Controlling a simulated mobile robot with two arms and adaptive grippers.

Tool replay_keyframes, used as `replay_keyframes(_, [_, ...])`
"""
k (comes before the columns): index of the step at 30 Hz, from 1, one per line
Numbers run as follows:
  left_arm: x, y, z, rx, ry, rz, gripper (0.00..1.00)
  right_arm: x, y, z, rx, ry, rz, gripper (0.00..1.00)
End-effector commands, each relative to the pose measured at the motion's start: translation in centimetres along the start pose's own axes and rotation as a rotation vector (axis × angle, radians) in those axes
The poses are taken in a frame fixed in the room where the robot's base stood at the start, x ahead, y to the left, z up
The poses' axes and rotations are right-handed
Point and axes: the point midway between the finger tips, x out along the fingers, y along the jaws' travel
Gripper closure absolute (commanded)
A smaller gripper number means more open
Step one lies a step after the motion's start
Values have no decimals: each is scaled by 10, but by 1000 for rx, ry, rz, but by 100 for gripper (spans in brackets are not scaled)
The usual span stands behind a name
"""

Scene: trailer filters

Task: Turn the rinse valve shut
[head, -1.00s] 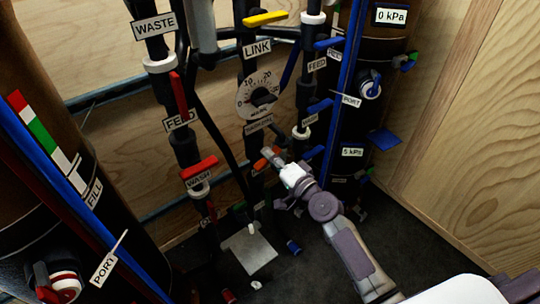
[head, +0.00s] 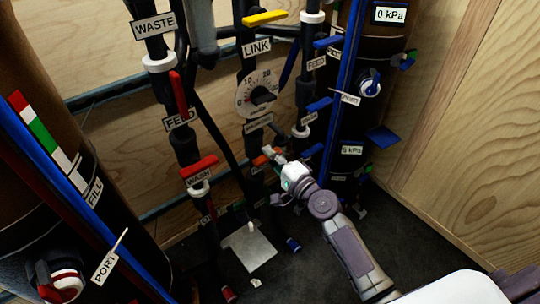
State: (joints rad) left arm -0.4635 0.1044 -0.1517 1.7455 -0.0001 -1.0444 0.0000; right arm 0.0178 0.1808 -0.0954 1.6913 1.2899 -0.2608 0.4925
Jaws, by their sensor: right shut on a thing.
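My right gripper (head: 272,156) reaches in from the lower right to the middle pipe, below the round dial. It is shut on a small orange-red valve handle (head: 259,161), which is partly hidden by the fingers. No readable rinse label shows at this handle, so I cannot confirm from the picture that it is the rinse valve. My left gripper is not in view.
Several other valve handles are close by: a red one (head: 199,167) above the WASH label, a yellow one (head: 265,18) above LINK, and blue ones at right. The numbered dial (head: 259,94) is just above the gripper.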

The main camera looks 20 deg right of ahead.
Motion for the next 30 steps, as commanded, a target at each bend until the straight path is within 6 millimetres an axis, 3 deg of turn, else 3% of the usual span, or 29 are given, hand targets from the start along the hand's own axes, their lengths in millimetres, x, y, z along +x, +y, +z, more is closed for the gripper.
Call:
replay_keyframes(5, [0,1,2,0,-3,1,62,0,1,-1,4,2,1,100])
replay_keyframes(6, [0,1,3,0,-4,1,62,0,1,-1,4,2,1,85])
replay_keyframes(10, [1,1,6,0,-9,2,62,0,1,0,3,1,1,63])
replay_keyframes(22, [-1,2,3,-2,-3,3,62,-7,1,0,0,1,2,62])
replay_keyframes(30, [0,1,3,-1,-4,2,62,-60,2,0,0,-1,6,62])
